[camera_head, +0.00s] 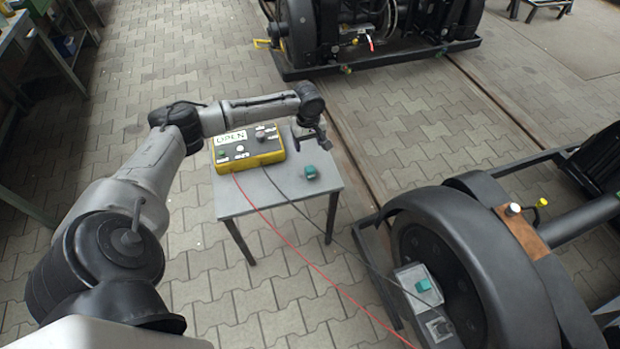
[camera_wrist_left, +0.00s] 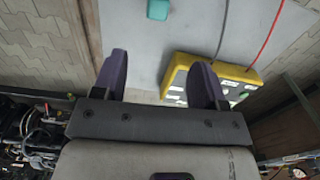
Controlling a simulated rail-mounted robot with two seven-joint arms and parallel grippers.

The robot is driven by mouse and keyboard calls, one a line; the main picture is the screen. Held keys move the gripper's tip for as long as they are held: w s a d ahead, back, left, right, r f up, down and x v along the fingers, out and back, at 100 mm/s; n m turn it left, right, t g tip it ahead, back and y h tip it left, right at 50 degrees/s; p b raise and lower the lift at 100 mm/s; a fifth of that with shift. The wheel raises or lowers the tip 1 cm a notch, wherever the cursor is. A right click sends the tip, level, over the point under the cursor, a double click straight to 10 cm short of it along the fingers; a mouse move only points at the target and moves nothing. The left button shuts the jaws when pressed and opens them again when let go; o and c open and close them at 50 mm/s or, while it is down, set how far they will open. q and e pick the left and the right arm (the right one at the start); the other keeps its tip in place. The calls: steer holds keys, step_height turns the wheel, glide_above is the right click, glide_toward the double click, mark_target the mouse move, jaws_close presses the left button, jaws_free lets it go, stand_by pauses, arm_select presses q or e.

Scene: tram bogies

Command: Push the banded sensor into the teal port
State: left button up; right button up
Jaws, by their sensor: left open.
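My left gripper (camera_head: 312,140) hangs over the right back part of the small grey table. In the wrist view its two dark fingers (camera_wrist_left: 160,82) are apart with nothing between them. A small teal block (camera_head: 311,172) lies on the table, in front of the gripper and apart from it; it also shows in the wrist view (camera_wrist_left: 158,9). Another teal piece (camera_head: 423,286) sits on a grey box at the wheel, lower right. I cannot tell which teal piece is the port. No band shows clearly enough to identify the sensor. My right gripper is out of view.
A yellow control box (camera_head: 248,152) with an OPEN label stands on the grey table (camera_head: 240,203). A red cable (camera_head: 300,250) and a dark cable (camera_head: 335,230) run toward the wheel (camera_head: 440,265). Another bogie (camera_head: 370,40) stands behind. Paved floor left of the table is clear.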

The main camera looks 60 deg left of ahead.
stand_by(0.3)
arm_select(q)
steer(key=b, duration=0.3)
glide_toward(310, 168)
steer(key=shift+s+a+f, duration=0.1)
steer(key=shift+a+f, duration=0.05)
steer(key=shift+f, duration=1.15)
steer(key=shift+s+a+f, duration=0.1)
steer(key=shift+f, duration=1.2)
steer(key=shift+w+f, duration=0.1)
steer(key=f+b, duration=0.2)
steer(key=f, duration=0.1)
steer(key=f+b, duration=0.1)
steer(key=f, duration=0.1)
steer(key=shift+w+d+b, duration=0.1)
steer(key=shift+d+b, duration=0.2)
steer(key=c, duration=1)
steer(key=shift+o, duration=0.2)
steer(key=shift+r, duration=0.1)
